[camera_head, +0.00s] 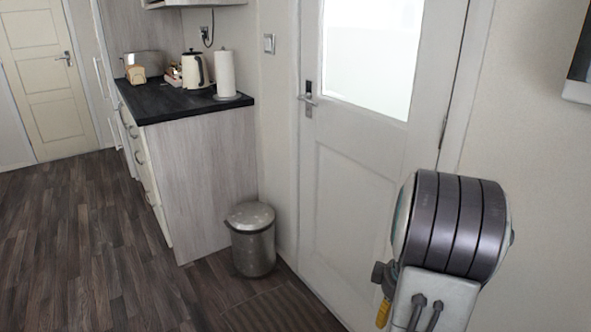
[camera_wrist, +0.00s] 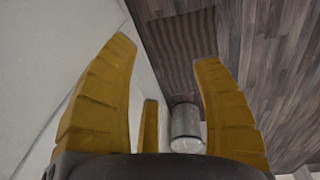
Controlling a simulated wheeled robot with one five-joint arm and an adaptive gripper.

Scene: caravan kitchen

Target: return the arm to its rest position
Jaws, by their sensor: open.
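My gripper (camera_wrist: 165,55) is open in the wrist view, with its yellow fingers spread wide and nothing between them. In the head view only a small yellow part of my gripper (camera_head: 383,313) shows, low beside my arm. My arm's large dark ribbed joint (camera_head: 452,225) stands at the lower right of the head view, in front of the wall and the door edge. The rest of the gripper is hidden behind the arm or out of the picture there.
A white door (camera_head: 352,190) with a window stands behind and left of my arm. A metal bin (camera_head: 252,243) stands by the counter's end; it also shows in the wrist view (camera_wrist: 187,130). A dark counter (camera_head: 170,105) holds a kettle and paper roll. Wooden floor (camera_head: 80,240) is clear at left.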

